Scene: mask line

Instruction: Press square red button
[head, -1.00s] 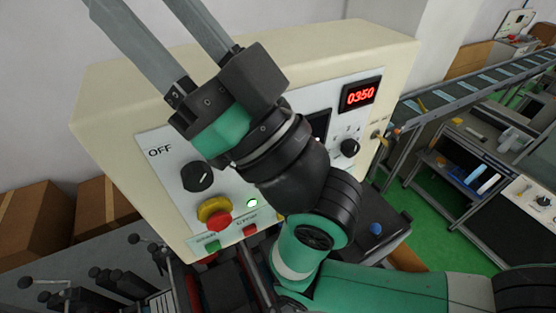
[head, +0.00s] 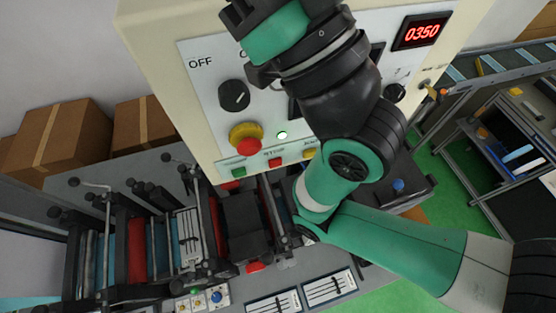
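The square red button (head: 275,162) is small and sits in a row low on the cream machine's control panel. A square green button (head: 238,172) is to its left and a square yellow button (head: 309,153) to its right. A round red knob on a yellow collar (head: 249,138) is just above. My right arm comes in from the right and rises in front of the panel. The body of my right gripper (head: 272,30) is at the top edge, well above the red button; its fingers are out of the picture. My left gripper is not in view.
A black OFF dial (head: 234,96), a lit indicator (head: 282,135) and a red 0350 display (head: 422,31) share the panel. The mask machine's rollers and levers (head: 135,240) spread below left. Cardboard boxes (head: 65,138) stand behind. A conveyor (head: 500,65) runs at right.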

